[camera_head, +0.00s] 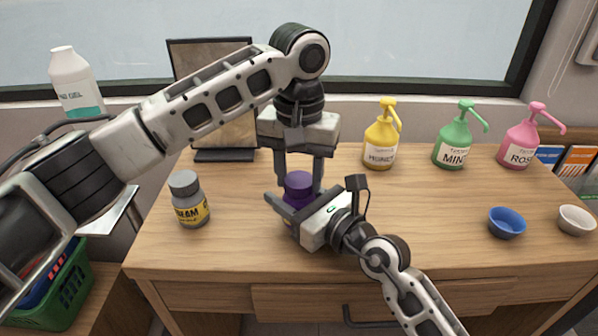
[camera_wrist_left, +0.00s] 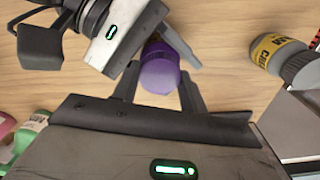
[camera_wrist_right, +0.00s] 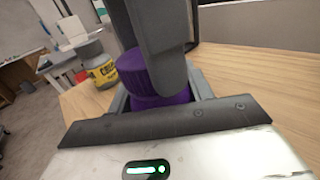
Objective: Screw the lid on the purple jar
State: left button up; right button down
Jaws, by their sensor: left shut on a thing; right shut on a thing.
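The purple jar (camera_head: 295,209) stands on the wooden counter, mostly hidden behind my right gripper. Its ribbed purple lid (camera_head: 298,182) sits on top of it; I cannot tell how tightly. My left gripper (camera_head: 299,180) points down from above and is shut on the lid, one finger on each side. My right gripper (camera_head: 292,212) reaches in low from the front right and is shut around the jar body. The lid (camera_wrist_left: 160,76) shows between the left fingers in the left wrist view. The right wrist view shows the lid (camera_wrist_right: 127,63) above the jar's purple shoulder (camera_wrist_right: 150,98).
A grey-lidded jar with a yellow label (camera_head: 189,200) stands to the left. Yellow (camera_head: 381,140), green (camera_head: 452,142) and pink (camera_head: 519,143) pump bottles line the back. A blue bowl (camera_head: 507,223) and a white bowl (camera_head: 576,220) sit right. A dark panel (camera_head: 222,105) stands behind.

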pick_arm(q)
jog(key=o, duration=1.1)
jog(key=shift+r, duration=0.1)
jog(key=shift+r, duration=2.2)
jog(key=shift+c, duration=0.4)
jog(key=shift+r+m, duration=0.6)
jog(key=shift+r, duration=1.2)
jog(key=shift+f, duration=0.1)
